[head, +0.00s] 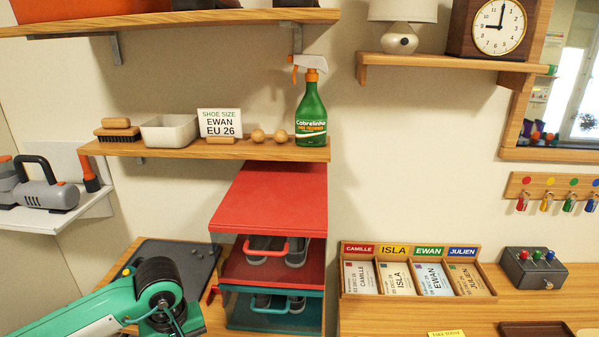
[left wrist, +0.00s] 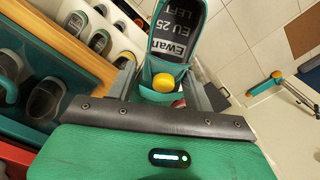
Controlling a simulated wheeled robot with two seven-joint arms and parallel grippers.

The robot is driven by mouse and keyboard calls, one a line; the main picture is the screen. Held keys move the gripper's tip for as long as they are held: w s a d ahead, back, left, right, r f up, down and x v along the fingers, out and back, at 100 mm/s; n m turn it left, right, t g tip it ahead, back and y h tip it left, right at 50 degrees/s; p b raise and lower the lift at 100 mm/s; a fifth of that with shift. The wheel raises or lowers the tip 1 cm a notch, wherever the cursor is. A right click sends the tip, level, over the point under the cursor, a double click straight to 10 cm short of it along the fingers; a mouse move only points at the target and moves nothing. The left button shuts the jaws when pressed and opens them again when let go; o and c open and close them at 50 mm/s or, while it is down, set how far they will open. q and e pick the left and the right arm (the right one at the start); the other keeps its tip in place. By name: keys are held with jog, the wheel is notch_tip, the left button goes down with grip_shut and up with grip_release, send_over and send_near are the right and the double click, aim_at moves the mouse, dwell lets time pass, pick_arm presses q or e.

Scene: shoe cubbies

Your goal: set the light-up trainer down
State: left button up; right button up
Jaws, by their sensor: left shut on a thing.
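The light-up trainer (left wrist: 156,92) shows in the left wrist view, green with a dark insole. A label inside it reads "Ewan", "EU 25" and "LEFT", and a round yellow part sits at its near end. My left gripper (left wrist: 163,74) is shut on the trainer, with one finger on each side of that end. The trainer is clear of the shoes to its left. Its underside is hidden. In the head view my green left arm comes in at the lower left, but its gripper and the trainer do not show. My right gripper is in neither view.
Several shoes sit in cubbies (left wrist: 68,72) left of my gripper. In the head view, red and teal shelves (head: 268,198) hold shoes beneath a wooden shelf (head: 215,150) with a spray bottle (head: 311,115) and an "EWAN EU 26" card (head: 220,122). A card rack (head: 415,272) stands right.

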pick_arm(q)
jog(key=m, duration=0.2)
jog(key=s+d+m, duration=0.1)
jog(key=m, duration=0.1)
jog(key=s+d+m, duration=0.1)
jog(key=m, duration=0.1)
jog(key=shift+s+f, duration=0.15)
jog(key=shift+s, duration=0.1)
